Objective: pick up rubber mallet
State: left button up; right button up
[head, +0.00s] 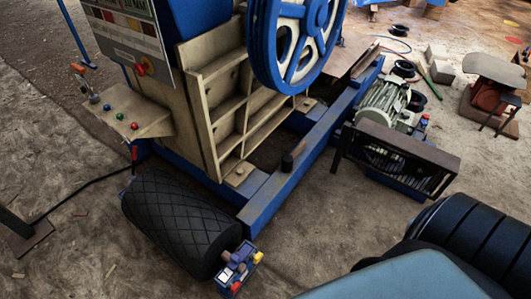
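No other mallet shape shows clearly. Neither of my grippers can be made out in the head view, and nothing touches the dark object.
The beige crusher body (205,110) with its blue flywheel (317,12) stands behind the beam. A black patterned roller (175,222) lies front left, beside a small blue box (238,268). A motor (385,105) stands right. Bare ground (310,225) lies in front.

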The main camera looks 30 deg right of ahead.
aim_at(287, 162)
jog(key=i+l+u, duration=0.15)
jog(key=l+u, duration=0.15)
jog(key=l, duration=0.75)
jog(key=l+u, duration=0.3)
jog(key=l, duration=0.8)
jog(key=i, duration=0.05)
